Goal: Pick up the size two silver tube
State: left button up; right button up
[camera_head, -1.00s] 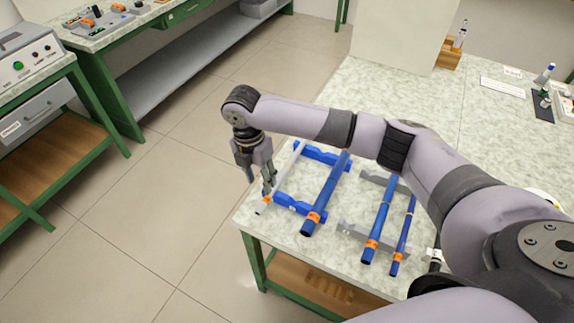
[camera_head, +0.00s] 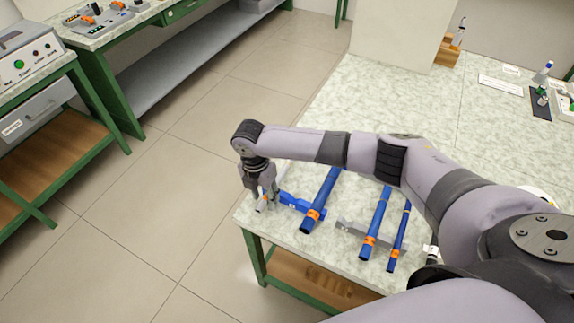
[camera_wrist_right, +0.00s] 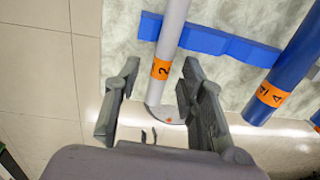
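The silver tube (camera_wrist_right: 172,32) has an orange band marked 2 near its near end. In the wrist view it runs between the two fingers of my right gripper (camera_wrist_right: 160,78), closer to the right finger. The fingers are apart, with a gap on the left side of the tube. In the head view my right gripper (camera_head: 262,193) is low over the table's left corner, at the tube's near end (camera_head: 262,205). The arm and gripper hide most of the tube there. The tube rests on a blue holder (camera_wrist_right: 222,42). My left gripper is not in view.
A thick blue tube (camera_head: 322,196) lies just right of the silver tube, on the same holder. Two thinner blue tubes (camera_head: 377,220) (camera_head: 400,230) lie further right on a grey holder (camera_head: 355,229). The table edge is close by.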

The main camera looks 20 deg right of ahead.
jog(key=c, duration=0.8)
grip_shut()
jog(key=shift+r, duration=0.15)
